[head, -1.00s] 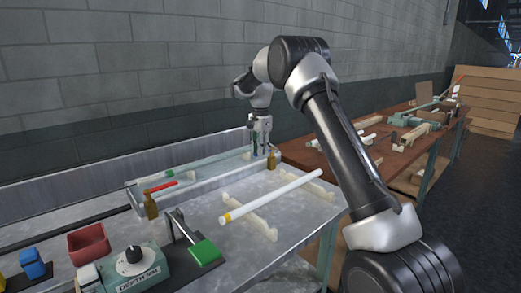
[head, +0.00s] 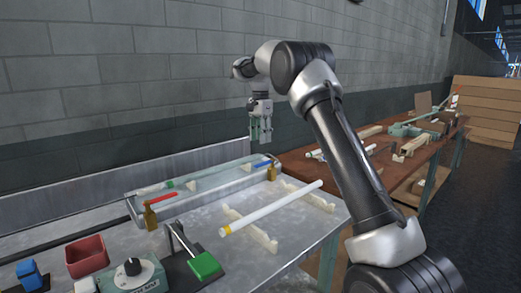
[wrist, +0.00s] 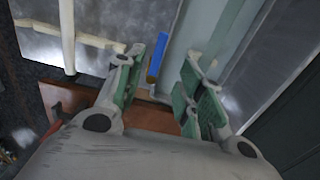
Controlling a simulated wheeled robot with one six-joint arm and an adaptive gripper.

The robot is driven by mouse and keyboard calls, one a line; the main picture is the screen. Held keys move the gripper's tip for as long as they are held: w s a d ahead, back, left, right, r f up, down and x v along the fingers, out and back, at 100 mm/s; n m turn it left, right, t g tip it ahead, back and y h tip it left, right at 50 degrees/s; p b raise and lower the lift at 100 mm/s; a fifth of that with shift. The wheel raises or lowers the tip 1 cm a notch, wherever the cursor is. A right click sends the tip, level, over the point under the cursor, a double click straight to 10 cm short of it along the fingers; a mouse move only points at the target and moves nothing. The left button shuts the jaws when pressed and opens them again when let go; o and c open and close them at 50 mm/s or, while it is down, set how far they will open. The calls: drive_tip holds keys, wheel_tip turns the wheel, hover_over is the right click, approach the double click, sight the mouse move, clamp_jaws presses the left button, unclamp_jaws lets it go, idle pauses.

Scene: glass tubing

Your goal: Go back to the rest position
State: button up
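My gripper (head: 261,132) hangs in the air above the far right end of the metal table, fingers pointing down. In the wrist view its two green-padded fingers (wrist: 160,90) are apart with nothing held between them. Below it is a clear glass tube (head: 215,172) in a long trough, with a blue-marked end (head: 263,163) that also shows in the wrist view (wrist: 157,58). A white tube with a yellow end (head: 272,208) lies on two cream supports nearby, apart from my gripper.
A red handle (head: 160,196), a red bin (head: 86,255), a green pad (head: 203,265) and a dial box (head: 133,272) stand on the near left of the table. A brown bench (head: 400,168) with clutter is at right. A block wall (head: 130,80) runs behind.

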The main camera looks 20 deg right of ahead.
drive_tip(key=shift+r, duration=0.9)
drive_tip(key=s+f+n, duration=0.3)
drive_tip(key=f+n, duration=0.3)
drive_tip(key=s+d+r+n+t, duration=0.1)
drive_tip(key=s+r+n, duration=0.1)
drive_tip(key=s, duration=1.3)
drive_tip(key=s+d+r+n+t, duration=0.2)
drive_tip(key=s+n, duration=0.1)
drive_tip(key=s, duration=1.2)
drive_tip(key=s+d+r+n+t, duration=0.1)
drive_tip(key=s+d+r+n, duration=0.1)
drive_tip(key=s, duration=1.3)
drive_tip(key=shift+s+r, duration=0.3)
